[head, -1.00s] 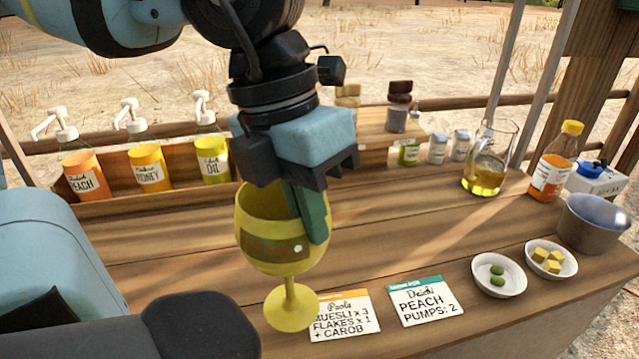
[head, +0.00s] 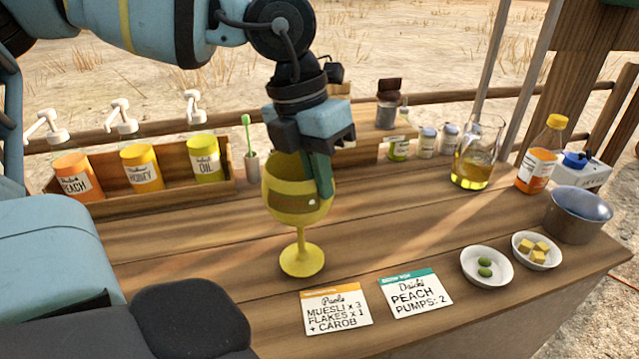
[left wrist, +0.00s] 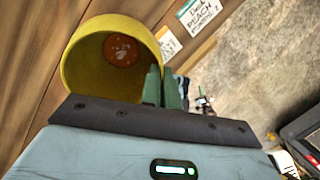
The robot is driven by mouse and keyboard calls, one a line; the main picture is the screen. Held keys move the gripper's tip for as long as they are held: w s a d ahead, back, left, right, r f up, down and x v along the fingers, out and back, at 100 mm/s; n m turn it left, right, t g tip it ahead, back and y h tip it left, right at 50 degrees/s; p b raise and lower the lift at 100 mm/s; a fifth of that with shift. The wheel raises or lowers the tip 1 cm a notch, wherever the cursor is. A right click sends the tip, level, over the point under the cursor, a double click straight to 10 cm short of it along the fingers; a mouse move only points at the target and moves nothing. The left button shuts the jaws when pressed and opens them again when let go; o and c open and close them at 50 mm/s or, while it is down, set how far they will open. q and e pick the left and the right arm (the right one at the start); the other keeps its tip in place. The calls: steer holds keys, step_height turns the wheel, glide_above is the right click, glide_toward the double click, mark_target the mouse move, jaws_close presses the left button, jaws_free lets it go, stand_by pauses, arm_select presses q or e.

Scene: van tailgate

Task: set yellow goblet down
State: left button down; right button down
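The yellow goblet (head: 298,205) is upright in the head view, behind the left order card. My left gripper (head: 318,178) is shut on the goblet's wall at the rim. In the left wrist view, the goblet (left wrist: 84,62) shows its open mouth, with an orange-brown patch at the bottom. The left gripper's green fingers (left wrist: 163,88) are close together there, with the goblet's wall between them. The foot is at or just above the wooden counter (head: 400,235); I cannot tell if it touches. My right gripper is not in view.
Order cards (head: 337,309) and (head: 415,293) lie in front of the goblet. A rack (head: 140,195) of pump bottles stands behind left. A glass jug (head: 474,165), small bowls (head: 487,267) and a metal pot (head: 576,215) are to the right. Counter left of the goblet is clear.

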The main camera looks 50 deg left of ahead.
arm_select(q)
steer(key=shift+x, duration=0.9)
steer(key=shift+s+a, duration=0.1)
steer(key=shift+a, duration=0.05)
steer(key=shift+f, duration=0.15)
steer(key=c, duration=1.7)
jaws_free()
steer(key=v, duration=1.2)
steer(key=shift+a+p, duration=0.1)
steer(key=shift+p, duration=0.3)
